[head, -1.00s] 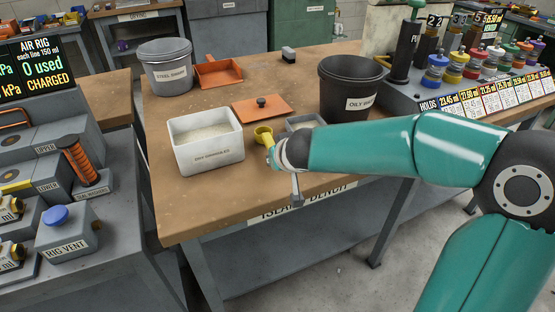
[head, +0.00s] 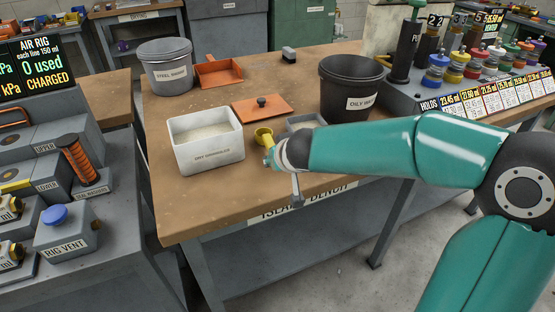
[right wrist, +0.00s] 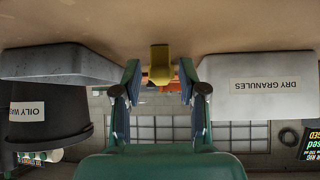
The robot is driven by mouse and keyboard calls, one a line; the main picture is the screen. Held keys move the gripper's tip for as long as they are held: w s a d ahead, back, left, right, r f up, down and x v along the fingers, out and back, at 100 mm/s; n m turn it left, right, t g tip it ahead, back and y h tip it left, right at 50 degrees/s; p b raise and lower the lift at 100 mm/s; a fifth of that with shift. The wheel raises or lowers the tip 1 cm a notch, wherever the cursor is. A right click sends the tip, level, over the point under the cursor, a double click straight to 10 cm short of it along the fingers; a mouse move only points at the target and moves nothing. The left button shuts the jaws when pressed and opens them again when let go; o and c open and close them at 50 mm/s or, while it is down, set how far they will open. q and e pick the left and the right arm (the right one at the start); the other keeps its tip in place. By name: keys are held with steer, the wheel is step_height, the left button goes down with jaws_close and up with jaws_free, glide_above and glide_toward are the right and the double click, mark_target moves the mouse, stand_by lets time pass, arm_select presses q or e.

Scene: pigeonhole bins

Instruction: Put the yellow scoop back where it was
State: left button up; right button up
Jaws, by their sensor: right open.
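The yellow scoop (head: 264,135) is on the wooden bench top, between the white tub labelled DRY GRANULES (head: 208,153) and a small grey tray (head: 304,122). My right gripper (head: 271,158) is low over the bench at the near side of the scoop. In the right wrist view, which is upside down, the scoop (right wrist: 160,63) shows between the two spread fingers (right wrist: 160,78), with gaps on both sides. The gripper is open and holds nothing. My forearm hides part of the grey tray's near side. My left gripper is out of view.
An orange lid (head: 263,109) with a black knob lies behind the scoop. A black OILY WASTE bucket (head: 350,90) stands right of it. A grey bucket (head: 165,66) and an orange dustpan (head: 218,71) are at the back left. The bench's front left is clear.

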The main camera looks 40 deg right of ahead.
steer(key=shift+o, duration=1.4)
steer(key=shift+s, duration=0.1)
steer(key=shift+v, duration=3.65)
